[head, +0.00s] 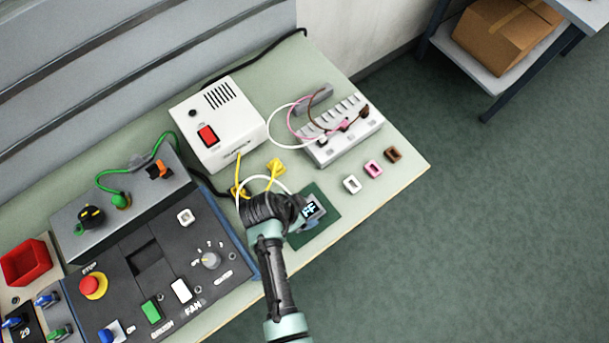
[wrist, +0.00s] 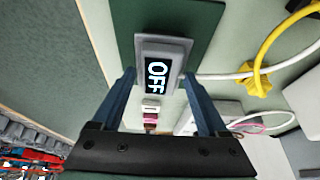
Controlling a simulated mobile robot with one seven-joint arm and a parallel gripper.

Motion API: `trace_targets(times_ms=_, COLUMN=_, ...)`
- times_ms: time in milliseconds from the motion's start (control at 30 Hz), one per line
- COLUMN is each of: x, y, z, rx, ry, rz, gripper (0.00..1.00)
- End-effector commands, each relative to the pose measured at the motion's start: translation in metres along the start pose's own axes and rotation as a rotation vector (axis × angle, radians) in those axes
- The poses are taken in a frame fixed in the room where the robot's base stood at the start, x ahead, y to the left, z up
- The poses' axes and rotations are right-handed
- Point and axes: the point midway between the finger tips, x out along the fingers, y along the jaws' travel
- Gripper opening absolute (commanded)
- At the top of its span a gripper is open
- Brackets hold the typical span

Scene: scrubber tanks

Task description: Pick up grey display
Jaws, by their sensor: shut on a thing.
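The grey display (wrist: 163,63) is a small block with a dark screen reading "OFF". In the wrist view it sits at the tips of my gripper (wrist: 158,82), whose two blue fingers close on its sides. In the head view the display (head: 311,210) is at the end of my arm, over a dark green mat (head: 325,232), partly hidden by my gripper (head: 303,217). I cannot tell whether it touches the mat. The mat (wrist: 207,22) also shows behind it in the wrist view.
A white box with a red switch (head: 218,125) stands behind. A grey connector block (head: 340,130) with wires is at the right, with white, pink and brown pieces before it. The control panel (head: 160,265) is left. Yellow and white cables (head: 275,168) lie close to my gripper.

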Motion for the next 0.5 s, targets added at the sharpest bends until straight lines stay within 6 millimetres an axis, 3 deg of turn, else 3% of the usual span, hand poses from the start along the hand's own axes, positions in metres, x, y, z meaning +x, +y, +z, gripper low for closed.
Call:
trace_targets(times_ms=267, x=-0.005, y=-0.001, z=-0.003, rx=0.001, ry=0.002, rz=-0.003, gripper=0.21)
trace_targets(times_ms=500, x=-0.030, y=-0.001, z=-0.013, rx=0.003, ry=0.002, rz=-0.004, gripper=0.21)
